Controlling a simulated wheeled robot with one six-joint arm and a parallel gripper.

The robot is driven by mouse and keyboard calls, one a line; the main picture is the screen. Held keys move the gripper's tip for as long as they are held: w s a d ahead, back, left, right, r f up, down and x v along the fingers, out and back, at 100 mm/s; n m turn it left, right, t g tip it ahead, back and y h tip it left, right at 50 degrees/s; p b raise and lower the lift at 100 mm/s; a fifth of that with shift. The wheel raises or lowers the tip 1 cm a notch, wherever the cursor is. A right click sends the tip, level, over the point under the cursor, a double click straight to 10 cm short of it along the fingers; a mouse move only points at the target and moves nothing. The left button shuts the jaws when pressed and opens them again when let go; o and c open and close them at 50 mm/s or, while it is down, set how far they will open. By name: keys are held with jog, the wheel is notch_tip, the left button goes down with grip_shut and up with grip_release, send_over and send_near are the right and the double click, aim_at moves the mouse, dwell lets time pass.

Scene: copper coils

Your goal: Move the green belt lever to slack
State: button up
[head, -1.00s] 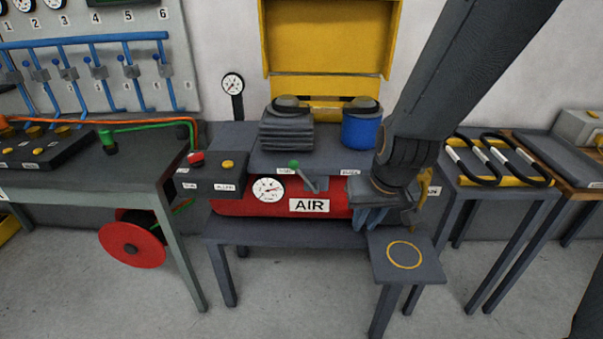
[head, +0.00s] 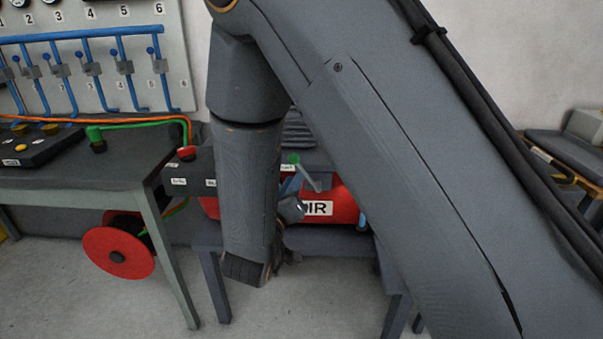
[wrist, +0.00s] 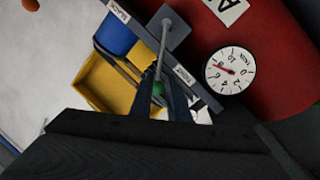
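The belt lever's green knob (head: 294,158) tops a thin grey rod (head: 309,180) above the red AIR tank (head: 346,203). In the wrist view the knob (wrist: 158,88) lies near the TIGHT label (wrist: 185,75), away from the SLACK label (wrist: 120,11). The rod runs from a grey plate (wrist: 176,28). My gripper (wrist: 162,86) has its two dark blue fingers on either side of the knob and looks open; I cannot tell whether they touch it. In the head view my arm hides most of the gripper.
A yellow guard (wrist: 108,83) and a blue cylinder (wrist: 117,36) lie behind the lever. A bench (head: 80,178) with a button box stands left, and a red reel (head: 117,258) is below it.

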aim_at(301, 169)
jog(key=x, duration=0.7)
jog(key=shift+w+d, duration=0.15)
jog(key=shift+w, duration=0.05)
grip_shut()
dwell(1.2)
